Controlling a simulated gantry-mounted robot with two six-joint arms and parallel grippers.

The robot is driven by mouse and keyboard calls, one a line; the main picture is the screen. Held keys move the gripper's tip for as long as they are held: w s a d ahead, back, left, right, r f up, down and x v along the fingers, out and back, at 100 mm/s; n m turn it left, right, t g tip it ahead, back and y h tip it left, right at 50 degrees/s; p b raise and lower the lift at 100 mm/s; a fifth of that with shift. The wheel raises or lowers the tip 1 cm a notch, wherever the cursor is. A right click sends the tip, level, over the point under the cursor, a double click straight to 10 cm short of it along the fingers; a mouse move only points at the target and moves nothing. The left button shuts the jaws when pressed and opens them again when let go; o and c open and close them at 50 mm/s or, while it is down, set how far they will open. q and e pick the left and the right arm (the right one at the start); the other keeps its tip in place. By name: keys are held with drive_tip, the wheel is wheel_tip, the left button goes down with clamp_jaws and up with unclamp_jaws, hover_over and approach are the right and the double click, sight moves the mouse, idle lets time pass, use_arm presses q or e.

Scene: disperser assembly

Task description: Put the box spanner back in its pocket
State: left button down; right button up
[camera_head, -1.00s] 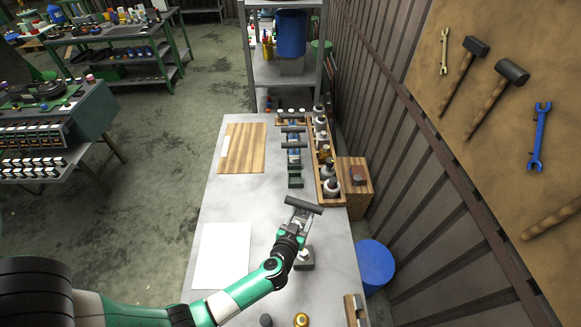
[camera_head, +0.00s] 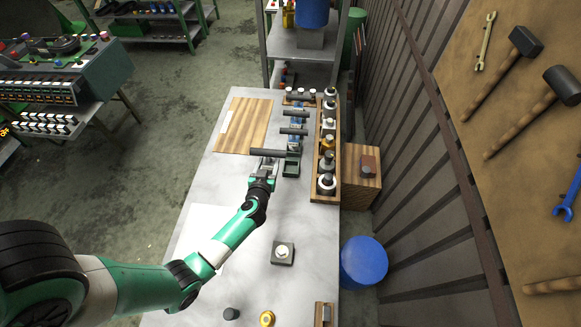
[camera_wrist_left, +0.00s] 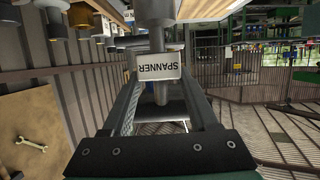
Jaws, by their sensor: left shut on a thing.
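The box spanner, a tool with a dark crossbar (camera_head: 268,153) and a grey shaft, is held in my left gripper (camera_head: 264,168). In the left wrist view, a white tag reading SPANNER (camera_wrist_left: 158,68) sits between the two fingers, which are closed around the tool. The small dark green pocket (camera_head: 291,170) at the near end of the tool row looks empty from here. The crossbar's right end is just beyond this pocket, and my gripper is to the pocket's left. The tool's lower end is hidden in the head view. My right gripper is out of view.
Several dark-barred tools (camera_head: 294,131) stand in the row beyond the pocket. A wooden rack of bottles (camera_head: 327,197) runs along its right. A wooden board (camera_head: 240,130) lies to the left. A small block with a white knob (camera_head: 283,253) stands nearer on the table.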

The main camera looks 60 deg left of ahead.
use_arm(q)
drive_tip(key=w+a+f+b, duration=0.1)
drive_tip(key=w+f+b, duration=0.2)
drive_tip(key=f+b, duration=0.1)
drive_tip(key=w+a+f+b, duration=0.2)
drive_tip(key=w+f+b, duration=0.2)
drive_tip(key=b, duration=0.2)
drive_tip(key=w+a+f+b, duration=0.2)
drive_tip(key=w+f+b, duration=0.2)
drive_tip(key=b, duration=0.1)
drive_tip(key=shift+w+f+b, duration=0.15)
drive_tip(key=shift+b, duration=0.25)
drive_tip(key=shift+d, duration=0.1)
drive_tip(key=shift+c, duration=0.8)
unclamp_jaws()
